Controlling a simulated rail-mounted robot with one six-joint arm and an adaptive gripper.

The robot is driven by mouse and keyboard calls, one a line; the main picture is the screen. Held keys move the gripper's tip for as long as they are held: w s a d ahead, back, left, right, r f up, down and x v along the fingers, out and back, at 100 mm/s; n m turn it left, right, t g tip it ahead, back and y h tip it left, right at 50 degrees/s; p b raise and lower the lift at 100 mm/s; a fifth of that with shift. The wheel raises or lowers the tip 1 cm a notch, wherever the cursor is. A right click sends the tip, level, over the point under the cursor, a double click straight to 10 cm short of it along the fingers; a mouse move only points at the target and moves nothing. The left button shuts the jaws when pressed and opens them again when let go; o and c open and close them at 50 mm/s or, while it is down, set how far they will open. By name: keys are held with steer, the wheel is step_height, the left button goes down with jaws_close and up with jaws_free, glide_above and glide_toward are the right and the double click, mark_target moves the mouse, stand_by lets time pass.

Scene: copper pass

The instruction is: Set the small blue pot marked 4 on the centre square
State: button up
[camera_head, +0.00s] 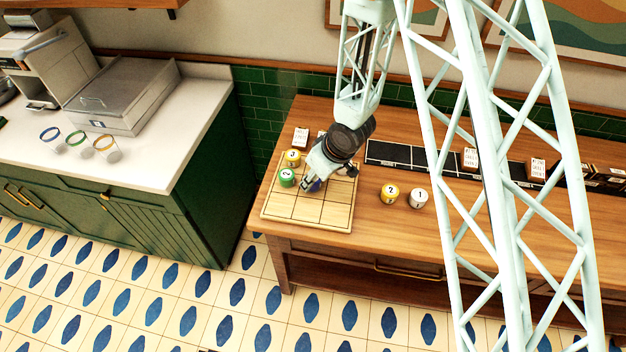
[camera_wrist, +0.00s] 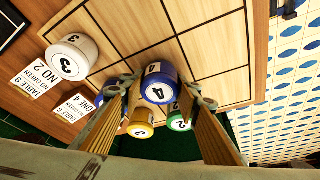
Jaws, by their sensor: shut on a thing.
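The small blue pot marked 4 (camera_wrist: 157,84) is between the fingertips of my gripper (camera_wrist: 163,92) in the wrist view, its numbered top facing the camera. My gripper (camera_head: 311,184) is shut on it over the middle part of the gridded wooden board (camera_head: 294,216). In the head view only a bit of blue shows beneath the fingers. I cannot tell whether the pot touches the board. The centre square is largely covered by my gripper and the pot.
A white pot marked 3 (camera_wrist: 70,54) stands near cards. Right of the board are a yellow pot (camera_head: 389,194) and a white pot (camera_head: 419,198).

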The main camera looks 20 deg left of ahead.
steer(key=shift+f, duration=0.15)
steer(key=o, duration=0.9)
steer(key=shift+r, duration=0.2)
steer(key=p+v, duration=0.2)
steer(key=v, duration=1)
stand_by(0.5)
steer(key=shift+w+r, duration=0.1)
